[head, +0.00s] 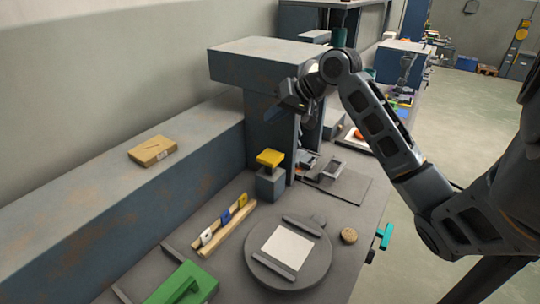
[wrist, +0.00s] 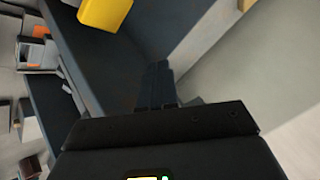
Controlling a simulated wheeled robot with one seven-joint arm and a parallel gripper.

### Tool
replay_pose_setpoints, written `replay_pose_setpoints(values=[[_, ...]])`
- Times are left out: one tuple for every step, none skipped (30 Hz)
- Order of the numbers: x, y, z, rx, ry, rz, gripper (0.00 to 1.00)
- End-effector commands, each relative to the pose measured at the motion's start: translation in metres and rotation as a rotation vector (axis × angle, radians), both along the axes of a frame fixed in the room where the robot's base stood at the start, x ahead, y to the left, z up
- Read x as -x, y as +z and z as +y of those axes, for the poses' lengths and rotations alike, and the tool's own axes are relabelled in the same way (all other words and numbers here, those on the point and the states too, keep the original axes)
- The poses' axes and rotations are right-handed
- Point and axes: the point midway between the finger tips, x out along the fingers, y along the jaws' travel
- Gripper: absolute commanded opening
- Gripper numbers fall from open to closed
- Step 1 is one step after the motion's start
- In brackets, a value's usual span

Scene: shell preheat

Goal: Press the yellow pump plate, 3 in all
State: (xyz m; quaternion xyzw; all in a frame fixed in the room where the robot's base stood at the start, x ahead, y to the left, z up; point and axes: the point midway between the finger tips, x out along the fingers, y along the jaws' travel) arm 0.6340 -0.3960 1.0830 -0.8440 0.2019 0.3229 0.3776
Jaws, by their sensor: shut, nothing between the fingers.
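The yellow pump plate (head: 269,158) sits on top of a small blue-grey block (head: 270,184), beside the foot of the large press-like frame. In the wrist view the yellow plate (wrist: 104,12) shows at the top left, cut off by the picture's edge. My gripper (head: 277,113) is in front of the frame's upper part, above the plate and apart from it. Its fingers (wrist: 158,72) are together and empty in the wrist view. How far the plate is pressed down cannot be told.
The frame's overhanging top (head: 270,62) is close to my gripper. A round turntable (head: 262,270) with a white square, a rack of coloured tags (head: 224,224) and a green object (head: 184,286) are on the bench in front.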

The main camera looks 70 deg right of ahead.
Motion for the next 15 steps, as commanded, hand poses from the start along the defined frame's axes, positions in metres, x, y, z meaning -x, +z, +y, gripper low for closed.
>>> replay_pose_setpoints(values=[[0.0, -0.004, 0.0, 0.0, 0.0, 0.0, 0.0], [0.0, -0.006, 0.0, 0.0, -0.001, 0.001, 0.0], [0.0, -0.009, 0.0, 0.0, -0.001, 0.001, 0.0], [0.0, -0.011, 0.0, 0.0, -0.001, 0.001, 0.0], [0.0, -0.014, 0.0, 0.0, -0.002, 0.0, 0.0], [0.001, -0.018, -0.001, 0.0, -0.002, 0.0, 0.0], [0.0, -0.021, -0.001, 0.0, -0.002, 0.0, 0.0], [0.0, -0.025, -0.001, 0.0, -0.002, 0.0, 0.0], [0.0, -0.03, 0.0, 0.0, -0.002, 0.0, 0.0], [0.0, -0.034, 0.0, 0.0, -0.002, 0.0, 0.0], [0.0, -0.038, 0.0, 0.0, -0.002, 0.0, 0.0], [0.0, -0.044, 0.0, 0.0, -0.001, 0.001, 0.0], [0.0, -0.048, 0.0, 0.0, -0.001, 0.001, 0.0], [0.0, -0.052, 0.0, 0.0, -0.001, 0.001, 0.0], [0.0, -0.058, -0.001, 0.0, -0.001, -0.001, 0.0]])
